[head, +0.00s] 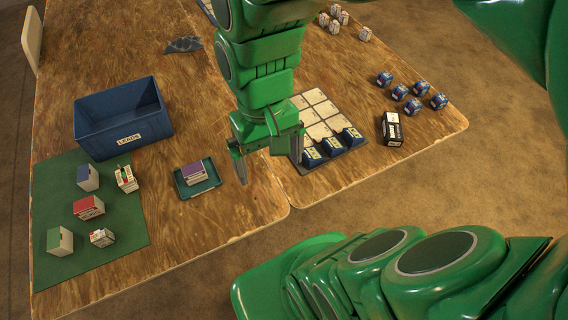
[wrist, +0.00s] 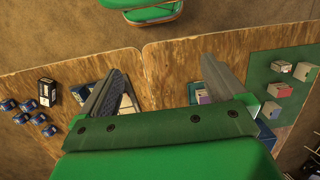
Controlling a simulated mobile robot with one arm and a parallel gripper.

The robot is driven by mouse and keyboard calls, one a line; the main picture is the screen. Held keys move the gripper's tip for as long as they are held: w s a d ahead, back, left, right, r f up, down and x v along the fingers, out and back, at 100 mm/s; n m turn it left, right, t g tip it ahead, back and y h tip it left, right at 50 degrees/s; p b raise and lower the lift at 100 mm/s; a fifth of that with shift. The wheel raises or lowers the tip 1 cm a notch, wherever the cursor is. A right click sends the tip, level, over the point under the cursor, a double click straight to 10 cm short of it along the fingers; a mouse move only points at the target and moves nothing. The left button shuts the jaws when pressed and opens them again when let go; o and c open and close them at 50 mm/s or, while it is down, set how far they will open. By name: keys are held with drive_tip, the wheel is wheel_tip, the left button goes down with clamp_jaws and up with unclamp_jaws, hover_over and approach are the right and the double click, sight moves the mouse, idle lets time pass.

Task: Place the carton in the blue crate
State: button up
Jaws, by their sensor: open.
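The blue crate (head: 92,136), labelled LEADS, stands at the left of the table; its visible inside looks empty. A purple-topped carton (head: 195,173) lies in a small dark tray (head: 213,181) to the right of the crate. Several other small cartons stand on a green mat (head: 118,245), with blue (head: 88,178), red (head: 88,208) and green (head: 60,241) ones among them. Which one is the task's carton I cannot tell. My gripper (head: 269,163) is open and empty, above the table to the right of the tray. In the wrist view its fingers (wrist: 165,78) are spread apart.
A black-and-white box (head: 391,129) and several blue rolls (head: 413,107) lie further right. White blocks (head: 333,20) are at the back. Bare wood (head: 240,205) lies in front.

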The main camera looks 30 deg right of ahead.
drive_tip(key=w+a+f, duration=0.1)
drive_tip(key=w+a, duration=0.3)
drive_tip(key=w, duration=0.4)
drive_tip(key=w+a, duration=0.3)
drive_tip(key=w, duration=0.4)
drive_tip(key=t, duration=0.2)
hover_over(84, 204)
drive_tip(key=f, duration=2.2)
drive_tip(key=shift+w+d+f, duration=0.1)
drive_tip(key=shift+w+d, duration=0.2)
drive_tip(key=shift+d, duration=0.1)
drive_tip(key=shift+s+a+f, duration=0.1)
drive_tip(key=shift+a+f, duration=0.25)
drive_tip(key=shift+f, duration=0.05)
drive_tip(key=shift+s+f, duration=0.15)
drive_tip(key=shift+f, duration=3.6)
drive_tip(key=c, duration=1.2)
